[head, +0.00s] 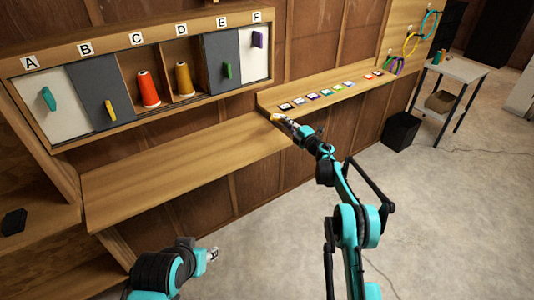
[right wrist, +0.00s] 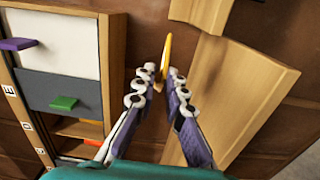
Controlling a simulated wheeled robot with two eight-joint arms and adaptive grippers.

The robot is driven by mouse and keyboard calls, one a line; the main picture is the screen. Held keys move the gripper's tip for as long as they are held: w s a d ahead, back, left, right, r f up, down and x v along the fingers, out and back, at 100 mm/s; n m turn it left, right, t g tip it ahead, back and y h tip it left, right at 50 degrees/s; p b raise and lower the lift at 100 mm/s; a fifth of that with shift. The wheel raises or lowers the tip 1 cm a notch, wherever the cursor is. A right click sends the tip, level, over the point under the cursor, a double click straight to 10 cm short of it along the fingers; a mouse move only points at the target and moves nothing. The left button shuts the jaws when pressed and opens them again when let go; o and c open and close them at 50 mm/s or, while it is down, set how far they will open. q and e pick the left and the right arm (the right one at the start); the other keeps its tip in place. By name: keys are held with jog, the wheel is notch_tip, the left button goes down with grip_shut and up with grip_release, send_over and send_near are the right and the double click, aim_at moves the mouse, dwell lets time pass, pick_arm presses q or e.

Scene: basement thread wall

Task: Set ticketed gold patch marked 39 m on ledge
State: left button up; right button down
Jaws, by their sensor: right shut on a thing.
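My right gripper (head: 279,119) is shut on a gold patch, a thin yellow-gold piece that shows at its tips in the head view (head: 274,116) and edge-on in the right wrist view (right wrist: 166,52). Its mark and ticket cannot be read. The gripper is by the near left end of a raised wooden ledge (head: 310,88), where several small coloured patches (head: 313,97) lie in a row. A lower wooden shelf (head: 170,165) runs to the left. I cannot tell whether the gold patch touches either surface. My left gripper (head: 212,254) is low in front, away from the shelf; its jaws are unclear.
A cabinet with lettered compartments A to F stands above the lower shelf. Red (head: 148,90) and gold (head: 183,81) spools sit in its open bays. A black bin (head: 401,131) and a small table (head: 459,70) stand at right. The lower shelf is bare.

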jog(key=s+a+f+b, duration=0.5)
jog(key=s+f, duration=0.5)
jog(key=f, duration=0.1)
jog(key=shift+s, duration=0.25)
jog(key=c, duration=2)
grip_release()
jog(key=shift+f+b, duration=0.2)
jog(key=shift+b, duration=0.1)
jog(key=o, duration=0.4)
jog(key=shift+r, duration=0.1)
jog(key=shift+r, duration=0.1)
